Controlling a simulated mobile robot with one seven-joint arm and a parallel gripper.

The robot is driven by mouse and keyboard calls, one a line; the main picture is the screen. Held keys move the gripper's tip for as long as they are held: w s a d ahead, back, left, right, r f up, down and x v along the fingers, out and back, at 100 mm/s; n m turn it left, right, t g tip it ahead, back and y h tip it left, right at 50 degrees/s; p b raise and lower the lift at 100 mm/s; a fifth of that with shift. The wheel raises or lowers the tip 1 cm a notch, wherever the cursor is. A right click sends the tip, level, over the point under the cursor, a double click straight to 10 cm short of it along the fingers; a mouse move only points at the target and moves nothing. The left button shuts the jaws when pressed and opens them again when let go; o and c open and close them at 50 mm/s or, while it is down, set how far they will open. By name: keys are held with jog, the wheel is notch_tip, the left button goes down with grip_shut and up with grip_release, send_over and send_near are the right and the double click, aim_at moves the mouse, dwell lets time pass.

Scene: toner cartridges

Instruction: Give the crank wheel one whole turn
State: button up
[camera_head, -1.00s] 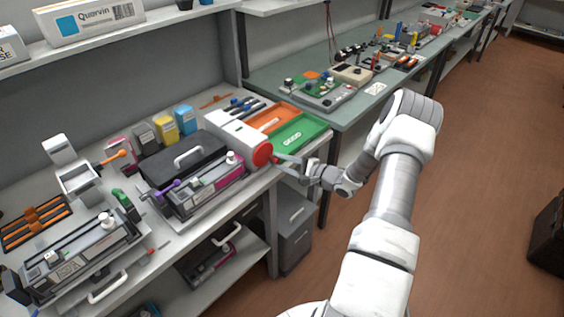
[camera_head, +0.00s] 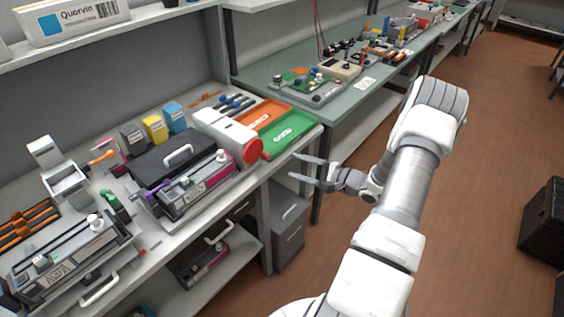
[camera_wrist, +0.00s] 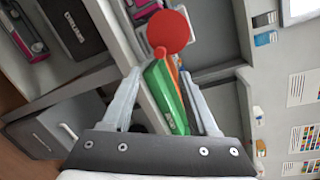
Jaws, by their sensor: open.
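The crank wheel (camera_head: 252,151) is a red disc on the front end of a white box-shaped unit (camera_head: 216,131) at the bench edge. In the wrist view the wheel (camera_wrist: 172,28) lies ahead of the fingertips, with a small red knob (camera_wrist: 160,52) low on its face. My gripper (camera_head: 294,166) is open and empty, to the right of the wheel and apart from it. In the wrist view its two fingers (camera_wrist: 160,73) are spread, with the knob appearing beyond the gap between them.
A green tray (camera_head: 293,129) and an orange tray (camera_head: 262,115) lie just behind the wheel. A black case (camera_head: 165,165) and a toner cartridge (camera_head: 197,192) stand to its left. A grey drawer cabinet (camera_head: 289,232) stands below. The air over the aisle floor is free.

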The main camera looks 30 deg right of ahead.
jog(key=v, duration=0.7)
jog(key=shift+s+d, duration=0.15)
jog(key=shift+s, duration=0.15)
